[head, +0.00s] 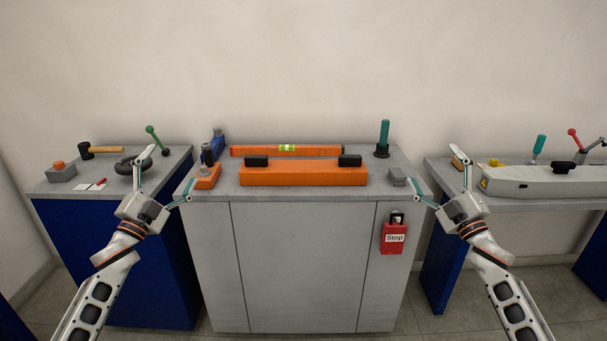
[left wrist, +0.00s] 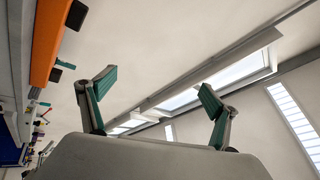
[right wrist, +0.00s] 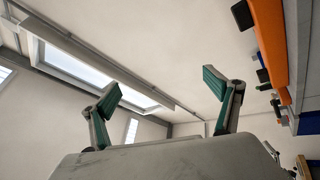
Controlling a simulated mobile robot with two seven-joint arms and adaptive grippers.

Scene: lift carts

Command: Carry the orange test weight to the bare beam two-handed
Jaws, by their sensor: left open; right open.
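The orange test weight (head: 303,175) is a long orange block with two black grips on top. It lies across the grey cabinet top in the middle of the head view. It also shows in the left wrist view (left wrist: 44,45) and in the right wrist view (right wrist: 268,40). My left gripper (head: 168,170) is open and empty, left of the weight and apart from it. My right gripper (head: 438,175) is open and empty, right of the weight and apart from it. I cannot tell which thing is the bare beam; a long grey body (head: 530,181) lies on the right table.
An orange spirit level (head: 260,151) lies behind the weight. A teal-handled tool (head: 384,135) stands at the cabinet's back right. A red Stop tag (head: 394,238) hangs on its front. A blue bench (head: 110,240) with a mallet (head: 100,150) stands left. Gaps separate the tables.

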